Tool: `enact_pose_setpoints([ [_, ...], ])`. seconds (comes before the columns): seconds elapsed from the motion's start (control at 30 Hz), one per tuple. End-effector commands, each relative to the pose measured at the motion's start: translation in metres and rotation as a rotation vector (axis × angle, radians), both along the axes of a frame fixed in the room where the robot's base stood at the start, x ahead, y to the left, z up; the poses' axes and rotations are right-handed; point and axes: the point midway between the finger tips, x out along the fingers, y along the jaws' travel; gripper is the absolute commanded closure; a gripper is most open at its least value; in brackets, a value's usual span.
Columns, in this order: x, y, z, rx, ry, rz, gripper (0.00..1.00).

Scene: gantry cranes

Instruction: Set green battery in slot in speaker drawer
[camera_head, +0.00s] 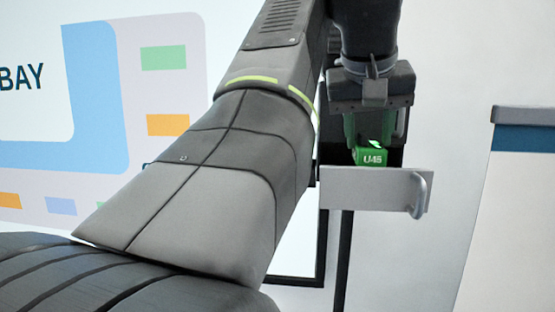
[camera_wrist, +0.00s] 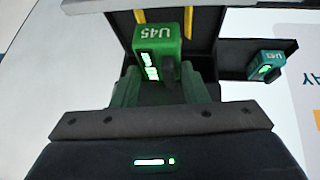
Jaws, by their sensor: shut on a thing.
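The green battery marked U45 (camera_head: 369,157) is held between the fingers of my gripper (camera_head: 371,138). In the wrist view the battery (camera_wrist: 158,48) stands out past the fingertips, its label and lit bars showing. The pulled-out drawer has a light grey front panel (camera_head: 365,188) with a handle at its right. The battery is just behind and above the panel's top edge, its lower part hidden in the head view. In the wrist view the dark drawer interior (camera_wrist: 122,24) with yellow strips lies around the battery. I cannot tell whether it touches the slot.
A second, teal-green battery (camera_wrist: 266,65) sits on a dark ledge (camera_wrist: 232,60) right of the drawer in the wrist view. The drawer handle (camera_head: 419,195) juts out at the panel's right end. A white and blue unit (camera_head: 520,132) stands at the far right.

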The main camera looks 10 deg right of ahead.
Motion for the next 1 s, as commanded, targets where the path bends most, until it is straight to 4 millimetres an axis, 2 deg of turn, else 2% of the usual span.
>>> enact_pose_setpoints([
  [0.17,0.0,0.0,-0.012,0.0,0.001,0.0,0.88],
  [0.4,0.0,0.0,-0.039,0.0,0.0,0.0,0.88],
  [0.83,0.0,0.0,-0.046,0.0,-0.001,0.0,0.88],
  [0.87,0.0,0.0,-0.047,0.0,0.0,0.0,0.58],
  [0.97,0.0,0.0,-0.046,0.0,0.0,0.0,0.38],
  [1.0,0.0,0.0,-0.046,0.0,0.0,0.0,0.38],
])
